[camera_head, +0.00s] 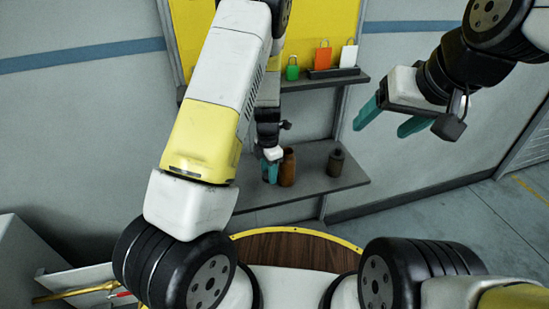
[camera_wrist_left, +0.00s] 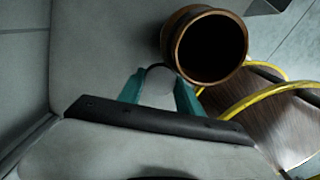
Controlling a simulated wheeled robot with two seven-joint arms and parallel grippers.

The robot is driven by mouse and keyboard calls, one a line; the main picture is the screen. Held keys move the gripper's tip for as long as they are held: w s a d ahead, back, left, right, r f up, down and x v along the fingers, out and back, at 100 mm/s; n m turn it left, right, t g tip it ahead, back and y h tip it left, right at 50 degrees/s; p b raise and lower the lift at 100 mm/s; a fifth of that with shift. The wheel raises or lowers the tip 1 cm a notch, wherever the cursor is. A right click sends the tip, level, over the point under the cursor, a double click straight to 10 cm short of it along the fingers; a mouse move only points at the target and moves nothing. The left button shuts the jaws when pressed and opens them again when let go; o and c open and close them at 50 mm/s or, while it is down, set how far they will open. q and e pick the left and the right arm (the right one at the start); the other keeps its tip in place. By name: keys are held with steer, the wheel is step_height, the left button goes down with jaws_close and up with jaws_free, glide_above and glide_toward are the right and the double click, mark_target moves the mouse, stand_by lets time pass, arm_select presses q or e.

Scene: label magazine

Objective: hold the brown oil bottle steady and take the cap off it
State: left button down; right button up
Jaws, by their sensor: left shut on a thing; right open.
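The brown bottle (camera_head: 287,168) stands upright on the lower shelf. In the left wrist view a brown round rim (camera_wrist_left: 176,40) with a dark inside lies just beyond the fingertips; it looks like the bottle's mouth. My left gripper (camera_head: 270,172) is left of the bottle, very close to it; touching or apart, I cannot tell. In the wrist view its teal fingers (camera_wrist_left: 160,88) are shut on a small pale round thing (camera_wrist_left: 158,90), with a dark edge, that I cannot identify surely. No cap shows clearly. My right gripper (camera_head: 390,117) is open and empty, up to the right, away from the bottle.
A darker bottle (camera_head: 336,162) stands right of the brown one on the lower shelf (camera_head: 325,184). Green (camera_head: 292,70), orange (camera_head: 323,57) and white (camera_head: 349,54) bag-shaped things are at the upper shelf (camera_head: 345,79). A yellow-rimmed round wooden top (camera_head: 290,249) is in front.

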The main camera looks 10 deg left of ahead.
arm_select(q)
steer(key=shift+w+f, duration=0.1)
steer(key=shift+w, duration=0.55)
steer(key=shift+w+a+f, duration=0.1)
steer(key=shift+w+f, duration=0.05)
steer(key=shift+f, duration=0.75)
steer(key=shift+w+f, duration=0.15)
steer(key=shift+f, duration=0.7)
steer(key=shift+f, duration=0.15)
steer(key=c, duration=0.8)
jaws_free()
